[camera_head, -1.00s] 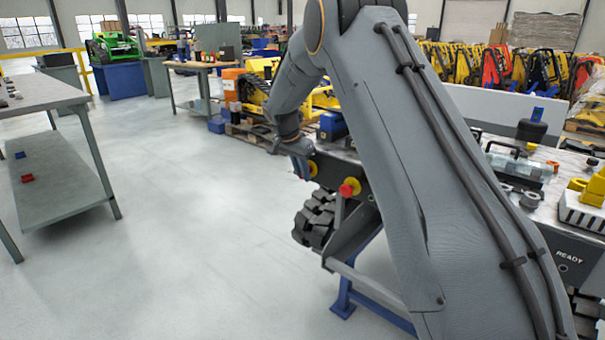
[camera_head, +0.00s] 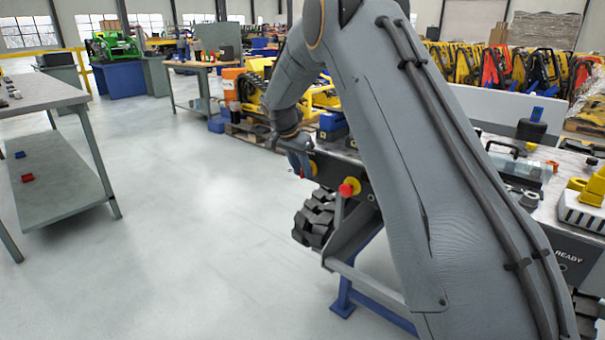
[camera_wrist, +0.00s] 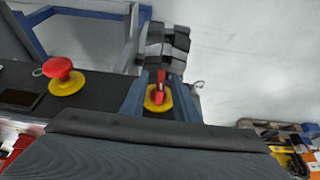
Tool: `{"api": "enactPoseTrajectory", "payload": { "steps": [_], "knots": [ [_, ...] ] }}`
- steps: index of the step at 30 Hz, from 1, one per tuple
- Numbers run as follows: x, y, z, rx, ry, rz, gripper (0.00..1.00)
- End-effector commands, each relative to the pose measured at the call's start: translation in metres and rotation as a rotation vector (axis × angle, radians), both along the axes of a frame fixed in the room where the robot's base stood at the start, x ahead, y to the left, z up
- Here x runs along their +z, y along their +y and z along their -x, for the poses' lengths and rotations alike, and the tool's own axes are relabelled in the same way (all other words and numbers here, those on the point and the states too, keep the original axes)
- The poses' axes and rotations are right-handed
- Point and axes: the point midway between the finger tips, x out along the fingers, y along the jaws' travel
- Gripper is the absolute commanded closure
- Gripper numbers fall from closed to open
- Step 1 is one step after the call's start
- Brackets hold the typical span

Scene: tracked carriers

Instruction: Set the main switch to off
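The main switch shows in the wrist view as a red handle (camera_wrist: 161,86) on a round yellow plate (camera_wrist: 158,98). The handle points up and down in that picture. My gripper (camera_wrist: 160,102) has one blue-grey finger on each side of the switch, with a gap between them, so it is open. I cannot tell how near the fingertips are to the panel. In the head view my gripper (camera_head: 298,161) is by the dark panel's left end, with a bit of yellow plate (camera_head: 313,168) beside it; the handle is hidden there.
A red mushroom button (camera_wrist: 58,68) on a yellow base sits on the same panel, near the switch; it also shows in the head view (camera_head: 347,188). A black rubber track (camera_head: 314,219) is beside the panel. The floor to the left is clear, up to a grey workbench (camera_head: 62,178).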

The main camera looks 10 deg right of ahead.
Motion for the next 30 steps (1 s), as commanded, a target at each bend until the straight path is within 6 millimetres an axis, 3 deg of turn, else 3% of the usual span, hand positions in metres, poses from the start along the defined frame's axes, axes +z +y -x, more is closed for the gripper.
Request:
{"api": "enactPoseTrajectory", "payload": {
  "steps": [6,12,25,28,30],
  "knots": [
    [0.035,0.012,0.009,0.001,-0.002,0.0,0.72],
    [0.054,0.018,0.014,-0.001,0.0,-0.001,0.72],
    [0.059,0.02,0.018,0.006,0.005,-0.001,0.72],
    [0.065,0.026,0.033,0.049,0.025,-0.007,0.72],
    [0.072,0.033,0.054,0.105,0.052,-0.016,0.72]
  ]
}}
